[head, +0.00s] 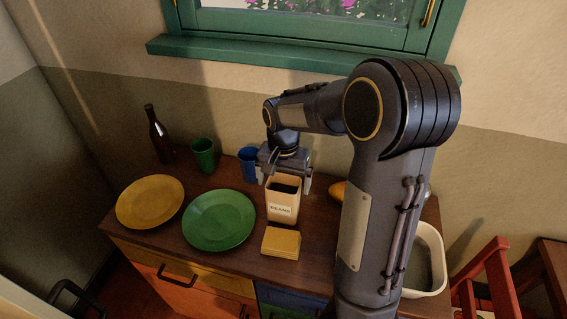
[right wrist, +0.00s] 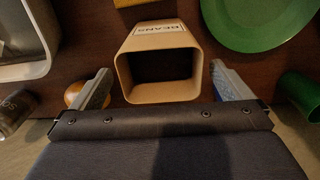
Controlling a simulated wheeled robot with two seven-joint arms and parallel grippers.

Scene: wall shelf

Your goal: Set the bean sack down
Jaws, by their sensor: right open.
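The bean sack (head: 284,207) is a cream, open-topped container with a BEANS label, and it appears to stand upright on the dark wooden counter (head: 240,258). It also shows in the right wrist view (right wrist: 162,41), with its dark opening facing the camera. My right gripper (head: 287,182) is open above and behind the sack's top. In the right wrist view its two fingers (right wrist: 162,88) are spread to either side of the sack, with a gap on each side. My left gripper is not in view.
A yellow box (head: 281,242) lies in front of the sack. A green plate (head: 219,219) and a yellow plate (head: 150,202) are to its left. A blue cup (head: 247,160), green cup (head: 204,155) and bottle (head: 158,135) stand behind. A white bin (head: 433,240) is at right.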

